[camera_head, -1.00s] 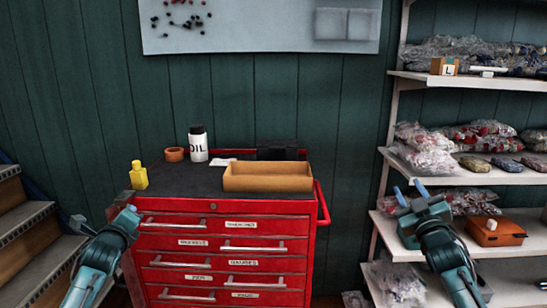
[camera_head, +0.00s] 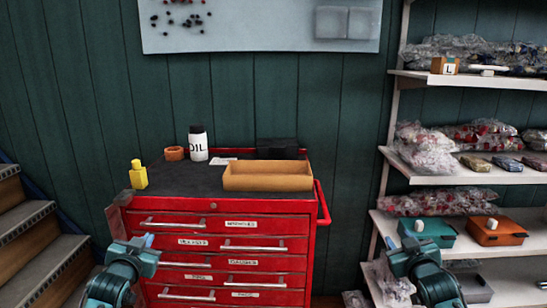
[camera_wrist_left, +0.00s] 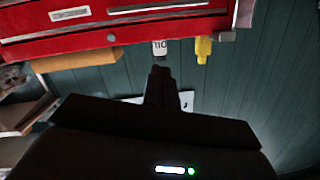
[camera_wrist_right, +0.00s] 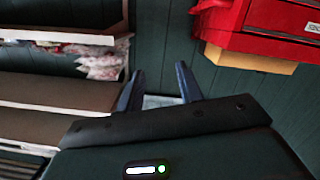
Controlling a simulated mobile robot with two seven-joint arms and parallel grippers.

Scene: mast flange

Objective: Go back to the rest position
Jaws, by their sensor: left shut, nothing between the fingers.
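My left gripper (camera_head: 143,241) is in front of the left side of the red tool chest (camera_head: 225,222), apart from it. In the left wrist view its fingers (camera_wrist_left: 160,88) are together with nothing between them. My right gripper (camera_head: 402,243) is in front of the lower shelves, right of the chest. In the right wrist view its two fingers (camera_wrist_right: 158,88) stand apart with nothing between them, so it is open and empty.
An open cardboard box (camera_head: 267,178), an oil bottle (camera_head: 198,146) and a yellow bottle (camera_head: 138,175) stand on the chest. A white shelf unit (camera_head: 463,178) at right holds wrapped bags, a teal case (camera_head: 432,231) and an orange case (camera_head: 497,232). Stairs (camera_head: 33,235) are at left.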

